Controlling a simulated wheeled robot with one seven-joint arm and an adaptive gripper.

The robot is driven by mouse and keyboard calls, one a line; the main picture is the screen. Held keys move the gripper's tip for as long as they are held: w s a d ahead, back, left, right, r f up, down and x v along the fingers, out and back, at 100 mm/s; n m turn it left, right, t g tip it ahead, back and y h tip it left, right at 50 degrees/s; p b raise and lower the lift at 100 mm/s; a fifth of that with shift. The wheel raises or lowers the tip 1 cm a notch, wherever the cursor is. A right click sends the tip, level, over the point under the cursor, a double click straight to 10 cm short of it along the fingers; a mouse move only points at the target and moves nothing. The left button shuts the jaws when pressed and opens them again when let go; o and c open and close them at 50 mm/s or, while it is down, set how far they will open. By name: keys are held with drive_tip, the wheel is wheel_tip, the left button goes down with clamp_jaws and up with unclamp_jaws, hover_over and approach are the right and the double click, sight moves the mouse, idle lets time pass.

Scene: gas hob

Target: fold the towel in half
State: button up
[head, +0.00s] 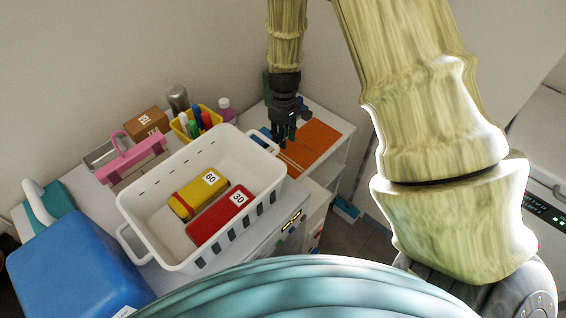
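A flat orange piece (316,146), which looks like the towel, lies on a white surface at the centre of the head view. My gripper (284,138) is dark and points down at the left edge of the orange piece. It hides part of that edge. I cannot tell whether its fingers touch the orange piece, or whether they are open or shut.
A white basket (152,226) with a yellow and a red block stands left of my gripper. A blue box (72,262), a pink carrier (134,160) and a yellow pen holder (182,131) crowd the left. A wall rises behind.

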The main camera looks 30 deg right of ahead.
drive_tip(key=p, duration=0.1)
approach(284, 158)
drive_tip(key=shift+s+a+f, duration=0.3)
drive_tip(key=shift+s+f, duration=0.25)
drive_tip(key=shift+f, duration=0.3)
drive_tip(key=shift+s+a+f, duration=0.35)
drive_tip(key=shift+s+f, duration=0.2)
drive_tip(key=shift+f, duration=0.35)
drive_tip(key=shift+s+a+f, duration=0.3)
drive_tip(key=shift+s+f, duration=0.25)
drive_tip(key=shift+f, duration=0.3)
clamp_jaws()
